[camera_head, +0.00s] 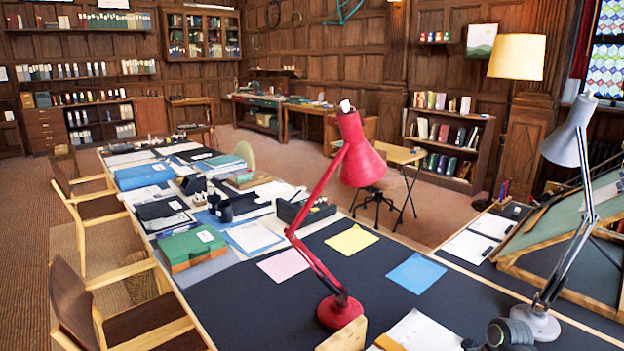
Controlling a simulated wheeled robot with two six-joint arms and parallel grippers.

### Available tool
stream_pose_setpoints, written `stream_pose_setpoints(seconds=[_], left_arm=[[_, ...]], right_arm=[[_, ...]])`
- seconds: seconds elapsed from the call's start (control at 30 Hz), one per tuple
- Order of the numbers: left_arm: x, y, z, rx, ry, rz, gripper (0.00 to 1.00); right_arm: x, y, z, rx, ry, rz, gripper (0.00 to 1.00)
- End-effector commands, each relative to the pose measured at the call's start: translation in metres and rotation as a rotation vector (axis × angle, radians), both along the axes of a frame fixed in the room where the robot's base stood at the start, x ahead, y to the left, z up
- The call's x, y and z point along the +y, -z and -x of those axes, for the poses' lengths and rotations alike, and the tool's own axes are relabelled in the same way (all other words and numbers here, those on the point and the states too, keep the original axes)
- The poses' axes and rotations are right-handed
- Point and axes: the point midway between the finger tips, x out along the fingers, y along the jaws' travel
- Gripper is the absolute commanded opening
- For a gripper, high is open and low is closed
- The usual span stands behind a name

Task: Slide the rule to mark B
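A tilted drafting board (553,228) with a green surface and a wooden edge stands at the right, partly behind a grey desk lamp (570,135) and cut off by the picture's edge. I cannot make out a rule on it for certain. No mark B is readable from here. Neither of my grippers can be made out in the head view.
A long dark table (250,300) runs away from me, its far part crowded with books and papers. A red lamp (342,310) stands near its front. Pink (283,265), yellow (351,240) and blue (416,273) sheets lie flat around it. Wooden chairs (75,300) line the left side.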

Motion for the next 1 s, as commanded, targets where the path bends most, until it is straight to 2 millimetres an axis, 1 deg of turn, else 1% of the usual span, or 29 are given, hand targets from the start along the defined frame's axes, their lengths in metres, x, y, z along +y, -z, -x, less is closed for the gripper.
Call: stream_pose_setpoints(seconds=[0.03, 0.17, 0.6, 1.0], left_arm=[[0.0002, 0.0016, 0.0001, 0.000, 0.000, 0.000, 0.36], [0.0003, 0.0021, 0.0002, 0.000, 0.000, 0.000, 0.36], [0.0003, 0.0033, 0.0001, 0.000, 0.000, 0.000, 0.36], [0.0003, 0.0061, -0.0001, -0.001, 0.000, 0.000, 0.36]], right_arm=[[0.0002, 0.0045, 0.0012, 0.005, 0.002, -0.001, 0.00], [0.0003, 0.0071, 0.0018, 0.006, 0.002, -0.001, 0.00], [-0.0004, 0.0108, 0.0034, 0.013, 0.004, -0.003, 0.00], [-0.0045, 0.0114, 0.0000, 0.014, 0.004, -0.001, 0.00]])
